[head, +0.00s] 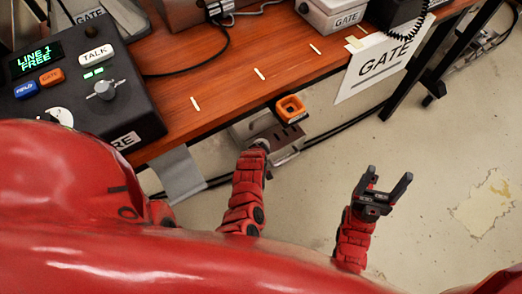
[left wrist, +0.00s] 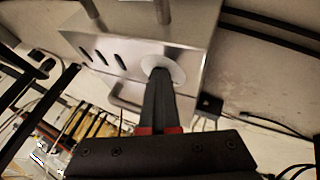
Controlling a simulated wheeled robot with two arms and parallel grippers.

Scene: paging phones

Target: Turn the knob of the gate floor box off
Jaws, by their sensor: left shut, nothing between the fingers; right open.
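The gate floor box (head: 291,152) is a grey metal box on the floor below the table edge, under the hanging GATE sign's side of the table. In the left wrist view the box (left wrist: 205,40) shows several dark slots and a pale round disc (left wrist: 180,68). My left gripper (head: 260,146) is at the box in the head view. In the left wrist view my left gripper (left wrist: 160,78) is shut and empty, its fingertips over the disc; I cannot tell if they touch. Any knob there is hidden. My right gripper (head: 387,186) is open and empty above the floor.
An orange square ring-like part (head: 291,109) shows by the box at the table edge. The wooden table (head: 225,85) carries a black console (head: 85,95) at left. A white GATE sign (head: 375,72) hangs at its edge. Black cables (head: 335,122) run along the floor.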

